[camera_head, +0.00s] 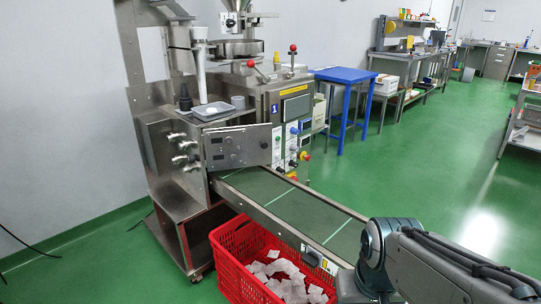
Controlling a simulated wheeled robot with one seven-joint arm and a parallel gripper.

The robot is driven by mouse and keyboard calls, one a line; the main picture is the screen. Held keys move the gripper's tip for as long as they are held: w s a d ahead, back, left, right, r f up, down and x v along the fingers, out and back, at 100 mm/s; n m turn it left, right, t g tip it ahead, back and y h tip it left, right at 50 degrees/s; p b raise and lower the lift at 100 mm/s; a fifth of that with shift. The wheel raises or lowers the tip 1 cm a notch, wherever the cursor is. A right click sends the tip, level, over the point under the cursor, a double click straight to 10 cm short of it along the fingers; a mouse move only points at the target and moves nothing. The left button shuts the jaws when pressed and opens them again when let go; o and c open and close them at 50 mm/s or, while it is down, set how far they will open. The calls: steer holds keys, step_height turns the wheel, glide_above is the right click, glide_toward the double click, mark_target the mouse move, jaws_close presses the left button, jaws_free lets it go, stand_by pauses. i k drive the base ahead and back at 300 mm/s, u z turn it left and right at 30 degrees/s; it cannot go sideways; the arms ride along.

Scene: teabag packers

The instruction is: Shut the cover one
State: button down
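A flat grey metal cover (237,147) with dark round fittings stands upright on the packing machine's front, above the start of the conveyor. It appears swung out from the grey housing (161,146), whose front bears several round metal knobs. A blue label with a "1" (275,110) is on the machine body behind and to the right of the cover. My arm reaches in from the lower right, well apart from the cover. My gripper's fingers are not visible, so I cannot see them open or shut.
A green conveyor (270,191) slopes from the machine toward my arm. A red crate (226,266) with white teabags stands beside it, below. A blue table (345,75) stands behind. Green floor (430,170) is free to the right.

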mark_target(230, 148)
steer(key=k, duration=1)
steer(key=u, duration=0.65)
steer(key=i, duration=1.8)
steer(key=z, duration=0.6)
